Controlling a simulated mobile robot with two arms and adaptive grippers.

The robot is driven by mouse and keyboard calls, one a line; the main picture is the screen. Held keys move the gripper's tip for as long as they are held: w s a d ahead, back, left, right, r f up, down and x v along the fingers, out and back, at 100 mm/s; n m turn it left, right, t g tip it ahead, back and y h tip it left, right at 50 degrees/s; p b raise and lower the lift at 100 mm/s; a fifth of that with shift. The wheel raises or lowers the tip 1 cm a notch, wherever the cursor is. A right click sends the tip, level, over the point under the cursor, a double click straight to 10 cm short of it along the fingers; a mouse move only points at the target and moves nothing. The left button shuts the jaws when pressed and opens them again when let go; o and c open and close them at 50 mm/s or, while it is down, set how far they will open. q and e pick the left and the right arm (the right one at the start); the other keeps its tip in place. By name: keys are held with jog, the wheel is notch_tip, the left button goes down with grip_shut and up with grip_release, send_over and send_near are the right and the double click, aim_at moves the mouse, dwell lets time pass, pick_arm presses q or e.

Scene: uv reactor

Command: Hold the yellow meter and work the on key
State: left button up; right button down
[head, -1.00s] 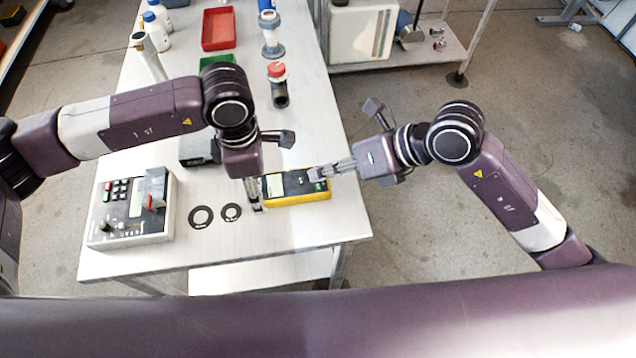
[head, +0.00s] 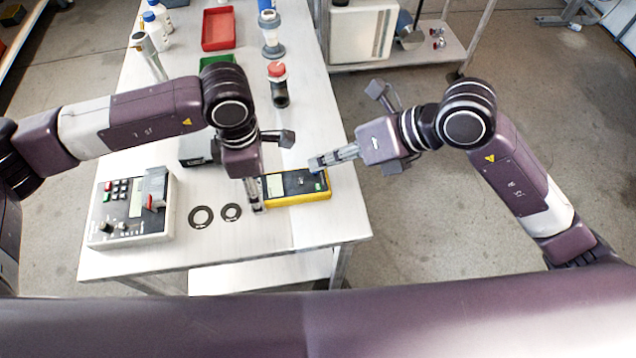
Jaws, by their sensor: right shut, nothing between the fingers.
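The yellow meter (head: 297,200) lies flat near the front right edge of the bench, with a dark face and a pale display at its left. A small green key (head: 319,187) shows at the right end of its face; I cannot read its label. My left gripper (head: 257,207) points down at the meter's left end, against or right beside it. Its fingers overlap in this view, so its grip is unclear. My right gripper (head: 313,165) is shut and empty, just beyond the meter's far right edge, and appears to be above the bench.
A grey control box (head: 125,230) with keys stands at the left front of the bench (head: 240,260). Two dark rings (head: 201,217) lie between it and the meter. A red-capped dark cylinder (head: 278,85), red tray (head: 217,30) and bottles stand farther back.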

pick_arm(q)
jog(key=o, duration=1.4)
jog(key=shift+o, duration=0.2)
jog(key=shift+r, duration=0.1)
